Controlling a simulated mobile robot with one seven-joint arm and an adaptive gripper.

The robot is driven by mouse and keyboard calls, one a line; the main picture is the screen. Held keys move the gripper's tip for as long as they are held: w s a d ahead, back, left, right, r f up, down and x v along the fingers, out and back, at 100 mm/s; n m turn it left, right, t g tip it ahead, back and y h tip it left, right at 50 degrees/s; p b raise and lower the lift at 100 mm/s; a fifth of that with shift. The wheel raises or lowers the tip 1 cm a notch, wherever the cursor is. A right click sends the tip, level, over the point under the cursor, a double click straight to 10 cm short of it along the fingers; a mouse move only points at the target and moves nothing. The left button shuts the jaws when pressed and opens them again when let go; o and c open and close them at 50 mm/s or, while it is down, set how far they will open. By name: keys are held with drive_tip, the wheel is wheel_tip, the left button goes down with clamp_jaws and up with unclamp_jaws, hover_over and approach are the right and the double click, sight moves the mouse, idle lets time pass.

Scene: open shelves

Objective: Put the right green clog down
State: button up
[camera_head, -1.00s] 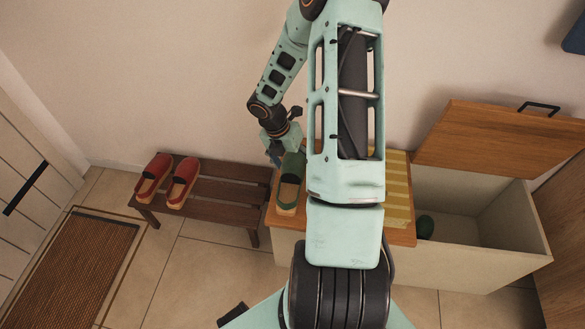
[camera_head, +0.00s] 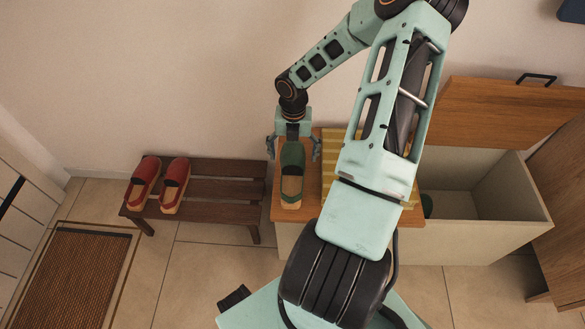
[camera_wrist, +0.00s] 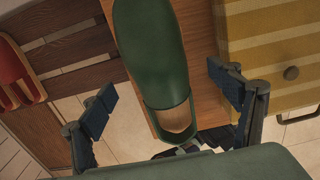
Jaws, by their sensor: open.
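A green clog (camera_head: 291,174) with a pale wooden sole rests on the left part of the wooden chest top (camera_head: 318,212). Its green toe points toward the wall in the head view. My gripper (camera_head: 293,148) is at the toe end, open, with one finger on each side of the clog. In the wrist view the clog (camera_wrist: 152,50) lies between the spread fingers, with gaps on both sides. Another green item (camera_head: 427,205) shows partly inside the open chest, mostly hidden by the arm and chest wall.
A dark slatted bench (camera_head: 222,188) stands to the left with two red clogs (camera_head: 173,186) at its left end. A yellow striped cushion (camera_head: 328,172) lies right of the green clog. The open chest compartment (camera_head: 485,200) has its lid (camera_head: 490,120) raised against the wall.

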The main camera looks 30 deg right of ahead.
drive_tip(key=f+b, duration=0.1)
drive_tip(key=f, duration=0.1)
drive_tip(key=f+b, duration=0.1)
drive_tip(key=f, duration=0.2)
drive_tip(key=shift+w+f+b, duration=0.2)
drive_tip(key=shift+f+b, duration=0.05)
drive_tip(key=shift+b, duration=0.15)
drive_tip(key=shift+r, duration=0.1)
drive_tip(key=c, duration=1.7)
drive_tip(key=shift+o, duration=0.2)
drive_tip(key=shift+r, duration=0.1)
